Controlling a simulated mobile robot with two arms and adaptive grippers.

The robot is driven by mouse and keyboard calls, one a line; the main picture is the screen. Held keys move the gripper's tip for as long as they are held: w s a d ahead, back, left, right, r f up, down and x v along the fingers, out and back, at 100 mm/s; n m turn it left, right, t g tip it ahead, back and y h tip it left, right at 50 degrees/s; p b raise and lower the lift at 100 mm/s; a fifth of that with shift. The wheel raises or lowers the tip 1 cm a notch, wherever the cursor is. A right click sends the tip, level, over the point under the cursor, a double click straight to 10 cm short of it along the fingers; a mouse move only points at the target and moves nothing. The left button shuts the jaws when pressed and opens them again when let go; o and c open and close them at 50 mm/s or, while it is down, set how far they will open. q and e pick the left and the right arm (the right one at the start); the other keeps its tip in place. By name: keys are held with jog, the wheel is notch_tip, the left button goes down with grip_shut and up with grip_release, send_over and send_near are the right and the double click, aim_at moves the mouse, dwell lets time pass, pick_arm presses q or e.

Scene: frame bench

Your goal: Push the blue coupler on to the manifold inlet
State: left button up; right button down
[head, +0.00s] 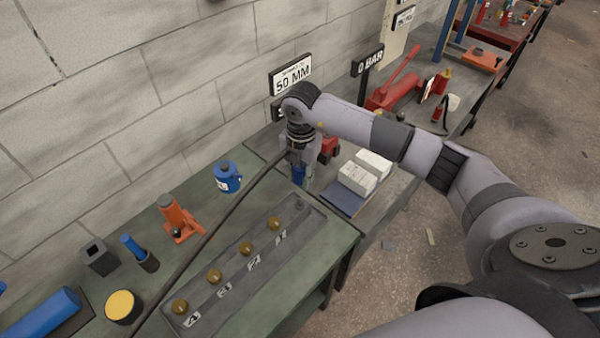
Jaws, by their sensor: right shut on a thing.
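My right gripper (300,176) is shut on the blue coupler (298,173), which shows as a small blue piece between its fingers. A dark hose runs from beside the gripper down to the lower left. My left gripper is not in view.
A blue bottle jack (228,178), an orange jack (178,218) and a yellow-topped can (122,307) stand left of the manifold. White blocks (364,173) lie on a blue mat to the right. A block wall (120,100) stands close behind the bench.

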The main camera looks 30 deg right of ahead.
aim_at(300, 198)
jog(key=shift+f+b, duration=2.2)
jog(key=shift+f, duration=0.75)
jog(key=shift+f+b, duration=1.55)
jog(key=shift+f, duration=0.4)
jog(key=c, duration=1.2)
grip_release()
notch_tip(300, 198, up, 12)
jog(key=shift+s, duration=0.1)
